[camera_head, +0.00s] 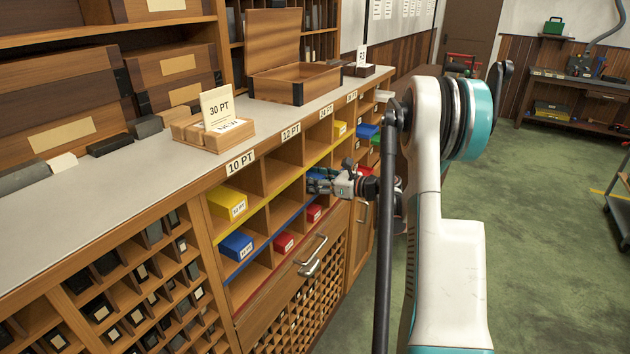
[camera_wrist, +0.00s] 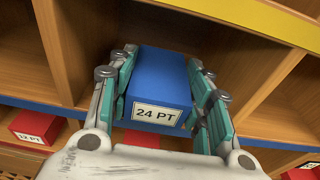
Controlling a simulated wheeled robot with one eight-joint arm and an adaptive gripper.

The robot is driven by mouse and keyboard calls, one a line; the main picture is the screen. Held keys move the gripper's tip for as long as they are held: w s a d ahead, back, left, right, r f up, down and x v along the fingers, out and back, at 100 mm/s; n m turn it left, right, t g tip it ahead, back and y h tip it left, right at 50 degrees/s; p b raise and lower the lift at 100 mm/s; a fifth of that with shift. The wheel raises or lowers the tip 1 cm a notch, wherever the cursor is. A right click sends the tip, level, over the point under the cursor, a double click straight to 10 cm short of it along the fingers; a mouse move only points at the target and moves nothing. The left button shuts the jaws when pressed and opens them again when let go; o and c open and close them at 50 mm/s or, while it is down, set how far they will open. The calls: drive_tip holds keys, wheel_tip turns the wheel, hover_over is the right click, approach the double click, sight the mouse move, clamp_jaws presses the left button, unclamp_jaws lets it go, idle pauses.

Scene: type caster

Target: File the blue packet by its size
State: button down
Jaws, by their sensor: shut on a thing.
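The blue packet (camera_wrist: 160,80), labelled 24 PT, is between my gripper's fingers (camera_wrist: 160,100) in the wrist view. My gripper (camera_head: 325,182) is shut on its sides. The packet is at the mouth of a cubby in the blue-edged row, under the yellow-edged shelf. The blue packet also shows small in the head view (camera_head: 316,181). Whether it touches the cubby floor cannot be told. The cubby rack (camera_head: 262,215) has size signs along its top: 10 PT (camera_head: 240,162), 12 PT (camera_head: 291,132) and what looks like 24 PT (camera_head: 326,111).
Another blue packet (camera_head: 236,246) and a yellow packet (camera_head: 226,203) sit in the 10 PT column. Red packets (camera_head: 284,242) sit in the red-edged row; one labelled 12 PT (camera_wrist: 38,128) is lower left in the wrist view. A wooden upright (camera_wrist: 60,45) stands left of my gripper.

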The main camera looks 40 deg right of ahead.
drive_tip(key=shift+w+a, duration=0.2)
drive_tip(key=shift+w, duration=0.3)
drive_tip(key=c, duration=0.7)
unclamp_jaws()
drive_tip(key=shift+c, duration=0.2)
drive_tip(key=v, duration=1.2)
drive_tip(key=shift+a, duration=0.15)
